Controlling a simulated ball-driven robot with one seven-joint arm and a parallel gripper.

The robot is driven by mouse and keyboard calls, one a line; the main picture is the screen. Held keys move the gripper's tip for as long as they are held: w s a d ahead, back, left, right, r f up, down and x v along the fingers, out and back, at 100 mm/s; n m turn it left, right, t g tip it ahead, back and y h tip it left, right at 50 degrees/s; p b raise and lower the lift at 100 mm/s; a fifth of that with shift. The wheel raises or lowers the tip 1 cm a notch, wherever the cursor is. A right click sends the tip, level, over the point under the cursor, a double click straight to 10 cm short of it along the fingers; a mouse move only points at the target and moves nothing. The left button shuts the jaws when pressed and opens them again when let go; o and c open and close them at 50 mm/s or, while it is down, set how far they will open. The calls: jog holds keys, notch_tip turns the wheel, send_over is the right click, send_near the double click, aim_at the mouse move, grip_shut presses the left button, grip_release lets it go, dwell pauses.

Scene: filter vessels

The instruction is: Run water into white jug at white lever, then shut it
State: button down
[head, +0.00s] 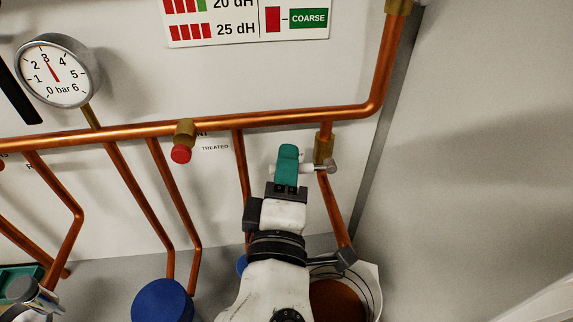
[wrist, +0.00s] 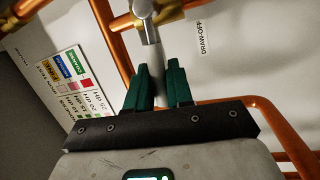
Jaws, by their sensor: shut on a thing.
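The white lever (head: 306,168) sticks out sideways by a brass valve (head: 324,149) on the copper pipe, with a grey tip at its right. My gripper (head: 288,165), with green fingers, is shut on it; the fingers hide part of it. In the wrist view the lever (wrist: 152,55) runs as a pale grey rod between the two green fingers (wrist: 155,85), below brass fittings. A white open vessel (head: 371,284), brown inside, stands under the pipe at the lower right, partly hidden by my arm. I cannot tell whether it is the white jug, and no running water is visible.
A pressure gauge (head: 57,70) is at the upper left and a red-capped brass fitting (head: 182,145) is on the horizontal copper pipe (head: 230,122). Blue-topped vessel (head: 162,301) stands lower left. A grey side wall (head: 480,160) closes off the right.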

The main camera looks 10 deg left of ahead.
jog(key=c, duration=1.1)
grip_release()
jog(key=shift+r, duration=0.2)
jog(key=r, duration=0.3)
jog(key=shift+s+r+p, duration=0.25)
jog(key=shift+s+p, duration=0.05)
jog(key=s+d+r, duration=0.4)
jog(key=s+r, duration=0.5)
jog(key=s, duration=0.3)
jog(key=shift+s, duration=0.4)
